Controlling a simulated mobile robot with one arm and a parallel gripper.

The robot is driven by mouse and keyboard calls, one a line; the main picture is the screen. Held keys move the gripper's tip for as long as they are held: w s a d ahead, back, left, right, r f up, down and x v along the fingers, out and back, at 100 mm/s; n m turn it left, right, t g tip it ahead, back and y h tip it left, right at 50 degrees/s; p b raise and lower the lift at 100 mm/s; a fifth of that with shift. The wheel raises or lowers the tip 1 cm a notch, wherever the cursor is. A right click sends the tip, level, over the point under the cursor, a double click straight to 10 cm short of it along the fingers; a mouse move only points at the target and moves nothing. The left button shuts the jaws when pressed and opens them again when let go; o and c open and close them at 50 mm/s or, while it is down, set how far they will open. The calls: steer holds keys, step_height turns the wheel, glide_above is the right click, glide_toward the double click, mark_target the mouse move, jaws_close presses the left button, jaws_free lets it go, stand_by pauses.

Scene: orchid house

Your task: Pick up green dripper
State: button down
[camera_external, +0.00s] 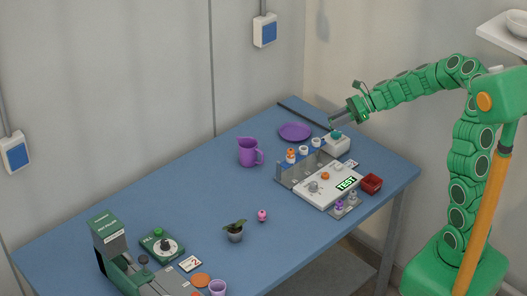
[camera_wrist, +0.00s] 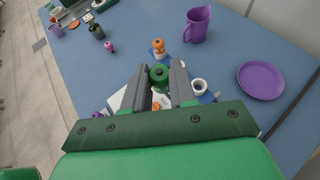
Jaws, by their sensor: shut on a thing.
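The green dripper (camera_wrist: 159,75) shows in the wrist view as a round green top with a dark centre, between the two grey fingers. My gripper (camera_wrist: 160,88) is shut on it. In the external view my gripper (camera_external: 333,123) reaches in from the right and points down at the far right end of the rack. A green top (camera_external: 336,134) shows there just at the fingertips, over a white block (camera_external: 337,145). Whether the dripper is clear of what is under it, I cannot tell.
A rack (camera_external: 283,173) with an orange-topped dripper (camera_external: 291,153) and white-ringed holders stands beside my gripper. A white device marked TEST (camera_external: 325,188), a red box (camera_external: 372,183), a purple plate (camera_external: 295,131) and a purple jug (camera_external: 248,152) are close by. The table's middle is mostly clear.

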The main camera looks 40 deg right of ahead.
steer(key=s+r, duration=0.3)
steer(key=s, duration=0.3)
steer(key=shift+s+a, duration=0.15)
steer(key=shift+s, duration=0.2)
